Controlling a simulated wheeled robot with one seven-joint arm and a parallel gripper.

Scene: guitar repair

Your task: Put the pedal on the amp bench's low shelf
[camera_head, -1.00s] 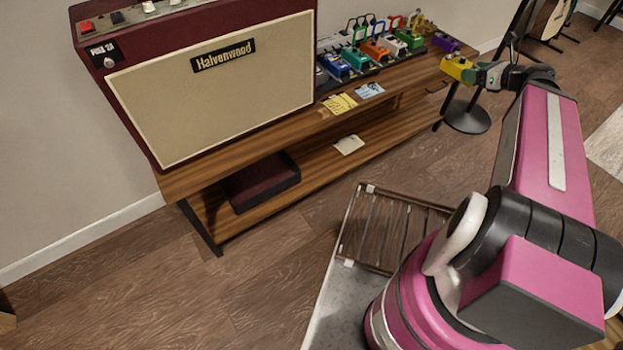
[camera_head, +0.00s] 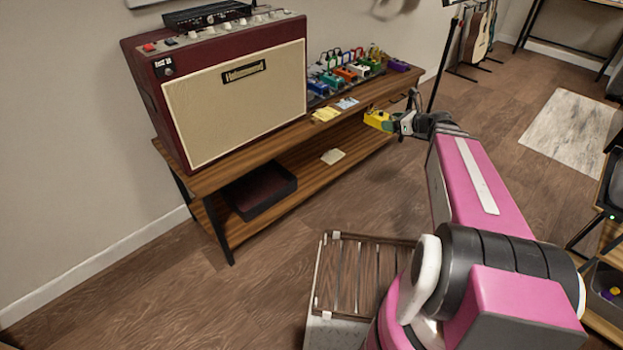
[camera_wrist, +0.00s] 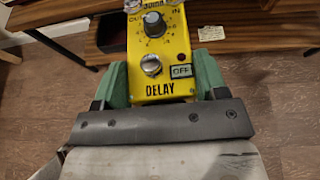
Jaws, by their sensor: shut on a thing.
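My gripper (camera_head: 392,123) is shut on a yellow pedal (camera_head: 376,119) and holds it in the air in front of the bench's right end. In the wrist view the yellow pedal (camera_wrist: 157,52), marked DELAY, sits between green fingers, its knob facing the camera. The amp bench (camera_head: 222,178) is wooden with dark metal legs. Its low shelf (camera_head: 305,167) carries a dark open-topped box (camera_head: 261,190) at the left and a pale paper (camera_head: 333,156) near the middle. The shelf's right part is bare where visible.
A maroon amp (camera_head: 236,89) stands on the bench top, with a board of coloured pedals (camera_head: 345,73) and a purple pedal (camera_head: 399,65) to its right. Yellow notes (camera_head: 325,114) lie at the front edge. A slatted rack (camera_head: 362,277) is beside my base. Open floor lies before the bench.

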